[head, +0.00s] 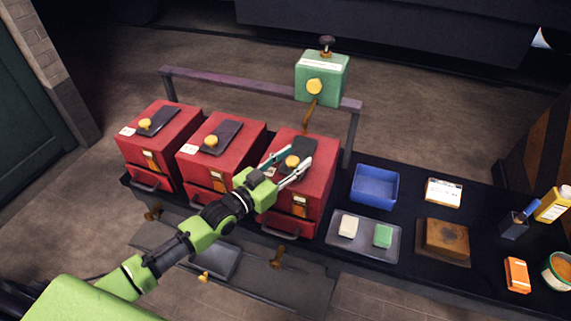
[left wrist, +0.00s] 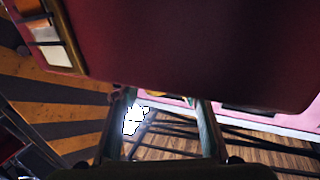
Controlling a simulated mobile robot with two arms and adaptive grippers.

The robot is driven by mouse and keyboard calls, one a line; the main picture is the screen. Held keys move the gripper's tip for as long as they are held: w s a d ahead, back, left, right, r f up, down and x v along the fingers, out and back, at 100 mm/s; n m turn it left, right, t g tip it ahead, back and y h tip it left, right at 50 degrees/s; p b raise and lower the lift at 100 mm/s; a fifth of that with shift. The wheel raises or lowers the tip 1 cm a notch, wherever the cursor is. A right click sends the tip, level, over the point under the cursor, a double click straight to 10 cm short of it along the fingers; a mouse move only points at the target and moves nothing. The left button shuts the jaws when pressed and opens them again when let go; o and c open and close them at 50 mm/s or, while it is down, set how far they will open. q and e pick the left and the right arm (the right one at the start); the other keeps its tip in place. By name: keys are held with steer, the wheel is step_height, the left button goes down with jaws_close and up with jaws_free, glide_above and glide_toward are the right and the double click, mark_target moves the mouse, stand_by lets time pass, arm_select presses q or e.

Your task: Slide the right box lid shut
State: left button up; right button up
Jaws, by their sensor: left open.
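The right box (head: 308,193) is red and stands at the right end of a row of similar boxes. Its dark lid (head: 305,147) lies on the top with a yellow knob (head: 292,162). My left gripper (head: 289,159) is open at the knob, one finger on each side in the head view; I cannot tell whether they touch it. In the left wrist view a red box face (left wrist: 190,45) fills the top and hides the fingertips of my left gripper (left wrist: 166,112). A small yellow patch shows between the fingers. My right gripper is not in view.
The middle box (head: 222,150) and left box (head: 160,135) stand to the left. A rail (head: 235,82) runs behind, with a green box (head: 321,78) at its right. A blue bin (head: 375,187) and a grey tray (head: 350,245) with two blocks lie to the right.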

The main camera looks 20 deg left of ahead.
arm_select(q)
steer(key=v, duration=1.1)
steer(key=shift+s+a, duration=0.2)
steer(key=shift+s, duration=0.15)
steer(key=s+d+f+g+y, duration=0.3)
steer(key=s+d+f+g, duration=0.3)
steer(key=s+f, duration=0.35)
steer(key=s+a+f+n+g+y, duration=0.15)
steer(key=s+g, duration=0.25)
steer(key=s, duration=0.4)
steer(key=s+a+f+n+g+y, duration=0.1)
steer(key=s+a+f+g+y, duration=0.15)
steer(key=s, duration=0.45)
step_height(320, 180, down, 26)
steer(key=s+g, duration=0.2)
steer(key=s, duration=0.1)
steer(key=s+a+f, duration=0.3)
steer(key=s+f, duration=1.2)
steer(key=s, duration=0.1)
steer(key=shift+a+f+g, duration=0.25)
steer(key=shift+f+g, duration=0.05)
steer(key=shift+g, duration=0.15)
